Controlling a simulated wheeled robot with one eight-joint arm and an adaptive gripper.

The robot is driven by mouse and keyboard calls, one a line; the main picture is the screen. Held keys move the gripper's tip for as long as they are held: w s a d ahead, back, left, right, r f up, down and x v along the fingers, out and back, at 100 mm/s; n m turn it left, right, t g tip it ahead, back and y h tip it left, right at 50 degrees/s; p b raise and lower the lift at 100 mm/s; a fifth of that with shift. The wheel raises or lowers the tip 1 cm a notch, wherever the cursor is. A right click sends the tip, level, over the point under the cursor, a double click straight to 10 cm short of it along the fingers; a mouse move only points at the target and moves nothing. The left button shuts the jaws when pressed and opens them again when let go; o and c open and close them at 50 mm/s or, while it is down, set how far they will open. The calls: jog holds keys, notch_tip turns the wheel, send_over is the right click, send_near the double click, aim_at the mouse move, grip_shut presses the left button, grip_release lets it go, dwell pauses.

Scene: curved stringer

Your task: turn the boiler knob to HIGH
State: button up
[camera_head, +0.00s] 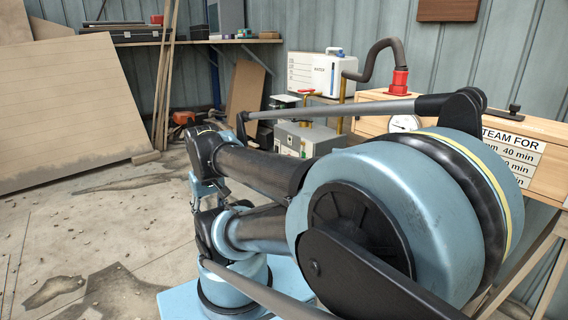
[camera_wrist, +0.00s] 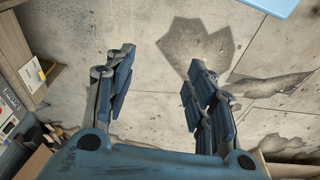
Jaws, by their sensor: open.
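The boiler (camera_head: 308,138) looks like a grey metal box in the head view, standing past my arm near the wall. Small green details show on its front, but I cannot make out the knob or its setting. A brass pipe rises from behind it, and my arm covers its lower part. My gripper (camera_wrist: 157,78) shows in the wrist view with its two blue-and-grey fingers wide apart. Nothing is between them but bare floor behind. It is apart from the boiler, and I cannot pick it out in the head view.
A white water container (camera_head: 318,73) stands behind the boiler. A dark hose runs to a red fitting on the wooden steam box (camera_head: 548,172), which has a round gauge (camera_head: 405,124). A large board (camera_head: 65,110) leans at left. The stained concrete floor (camera_head: 120,235) is mostly open.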

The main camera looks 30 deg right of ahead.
jog(key=w+d+r+n+h, duration=0.3)
jog(key=w+d, duration=0.4)
jog(key=w, duration=0.3)
jog(key=w+d+r+n+h, duration=0.25)
jog(key=w+d, duration=0.35)
jog(key=w, duration=0.5)
jog(key=w+d+r+n+h, duration=0.2)
jog(key=w+d+r+n, duration=0.15)
jog(key=w+d, duration=0.5)
jog(key=w+d+f+n+h, duration=0.2)
jog(key=w+d+f, duration=0.15)
jog(key=w, duration=0.45)
jog(key=w+d+f+n+h, duration=0.1)
jog(key=w+d+f+h, duration=0.1)
jog(key=w+d, duration=0.5)
jog(key=w+d+f+n+g+h, duration=0.1)
jog(key=w+d+f+n+h, duration=0.35)
jog(key=f, duration=0.75)
jog(key=w+d+f+n+g+h, duration=0.15)
jog(key=w+d+f+n, duration=0.4)
jog(key=f, duration=0.55)
jog(key=d+m, duration=0.2)
jog(key=d, duration=1.6)
jog(key=shift+w+t, duration=0.35)
jog(key=shift+w, duration=0.1)
jog(key=shift+a, duration=0.1)
jog(key=shift+c, duration=0.5)
